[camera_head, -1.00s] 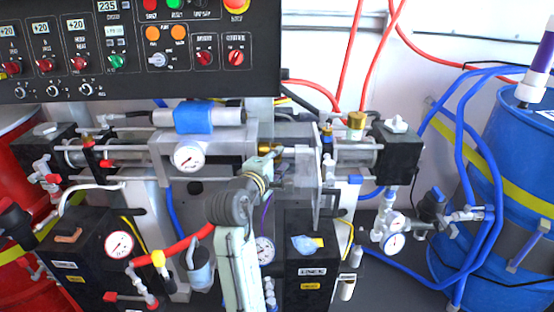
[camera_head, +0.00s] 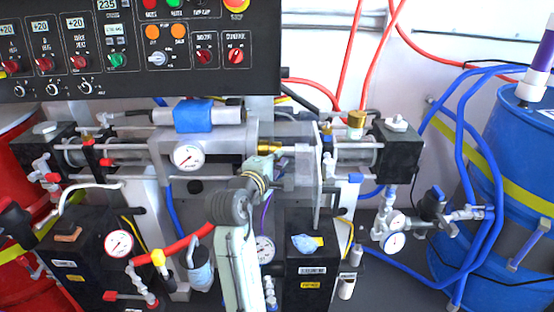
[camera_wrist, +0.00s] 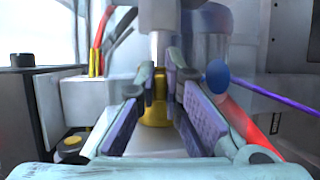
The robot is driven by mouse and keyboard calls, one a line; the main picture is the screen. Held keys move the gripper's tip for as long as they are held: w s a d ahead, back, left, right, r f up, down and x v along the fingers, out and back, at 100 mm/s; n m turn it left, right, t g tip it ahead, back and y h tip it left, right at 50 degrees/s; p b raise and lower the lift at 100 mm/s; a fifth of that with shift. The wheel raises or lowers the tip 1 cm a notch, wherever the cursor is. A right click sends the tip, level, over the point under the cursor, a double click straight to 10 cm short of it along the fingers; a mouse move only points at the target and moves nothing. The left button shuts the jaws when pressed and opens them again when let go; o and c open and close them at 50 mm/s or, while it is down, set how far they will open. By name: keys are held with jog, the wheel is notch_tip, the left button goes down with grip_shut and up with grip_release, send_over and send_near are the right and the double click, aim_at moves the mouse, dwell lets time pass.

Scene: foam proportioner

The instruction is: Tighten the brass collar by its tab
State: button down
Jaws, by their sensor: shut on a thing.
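The brass collar (camera_head: 268,148) shows in the head view as a small gold fitting at the middle of the machine, to the right of the round white gauge. My gripper (camera_head: 266,162) reaches up to it from below, at the end of my pale arm. In the wrist view, the brass collar (camera_wrist: 156,103) is upright between the purple pads of my gripper (camera_wrist: 166,95). A pale metal rod stands above it. The jaws are shut on the collar, apparently at its tab. The tab itself is not clear, and the contact is partly hidden by the pads.
A black control panel (camera_head: 130,85) hangs above left. A grey metal cylinder block (camera_head: 225,145) and a vertical plate (camera_head: 318,180) flank the collar closely. A red hose (camera_head: 185,245) and black boxes stand below. A blue drum (camera_head: 525,150) with blue hoses is at the right.

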jog(key=shift+f+m+t+h+b, duration=0.4)
jog(key=shift+f+t+b, duration=0.75)
jog(key=shift+b, duration=1.9)
jog(key=f+m+t+h+b, duration=0.1)
jog(key=t+b, duration=0.1)
jog(key=b, duration=0.5)
jog(key=shift+w, duration=0.1)
jog(key=shift+m+t+h+b, duration=0.35)
jog(key=shift+m+h+b, duration=0.05)
jog(key=shift+b, duration=0.3)
jog(key=shift+r, duration=0.2)
jog(key=c, duration=1.7)
grip_release()
jog(key=shift+r, duration=0.1)
